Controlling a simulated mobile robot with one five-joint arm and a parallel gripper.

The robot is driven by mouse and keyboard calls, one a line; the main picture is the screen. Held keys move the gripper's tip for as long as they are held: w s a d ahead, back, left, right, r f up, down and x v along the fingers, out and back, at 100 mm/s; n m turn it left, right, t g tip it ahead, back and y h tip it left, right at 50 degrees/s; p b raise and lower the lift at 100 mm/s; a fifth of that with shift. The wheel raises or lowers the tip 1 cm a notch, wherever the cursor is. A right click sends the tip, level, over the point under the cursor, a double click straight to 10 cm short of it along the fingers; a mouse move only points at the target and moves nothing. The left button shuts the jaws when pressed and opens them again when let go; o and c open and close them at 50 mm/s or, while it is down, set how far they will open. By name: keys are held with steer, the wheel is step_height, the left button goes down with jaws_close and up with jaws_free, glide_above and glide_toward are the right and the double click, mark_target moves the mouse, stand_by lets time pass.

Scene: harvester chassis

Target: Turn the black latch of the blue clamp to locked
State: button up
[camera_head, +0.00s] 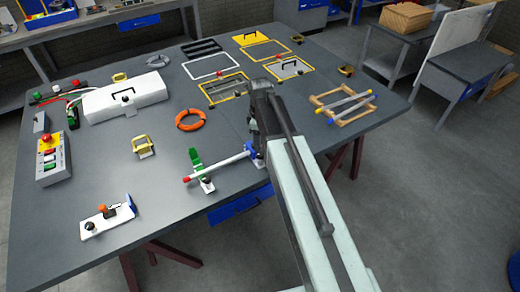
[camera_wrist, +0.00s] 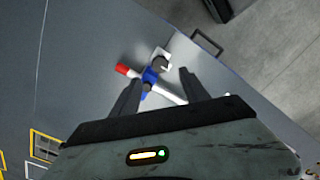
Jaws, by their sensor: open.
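The blue clamp (camera_head: 250,148) stands near the front edge of the table in the head view, partly hidden by my arm. In the wrist view its blue part (camera_wrist: 150,76) is at a white bar with a red end (camera_wrist: 122,69). A dark knob-like piece (camera_wrist: 160,61), which seems to be the black latch, sits on a white base beside the blue part. Whether it is locked I cannot tell. My gripper (camera_wrist: 160,90) is open, its two fingers apart with the blue part showing between them. Contact is not visible.
A green clamp (camera_head: 195,157) stands left of the blue one. A wooden rack with bars (camera_head: 342,105) is on the right. The table (camera_head: 100,165) has bare surface between these.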

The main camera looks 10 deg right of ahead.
mark_target(260, 154)
step_height(260, 154, down, 7)
steer(key=b, duration=0.6)
steer(key=shift+f+b, duration=0.2)
steer(key=shift+b, duration=0.1)
steer(key=shift+r, duration=0.1)
jaws_close()
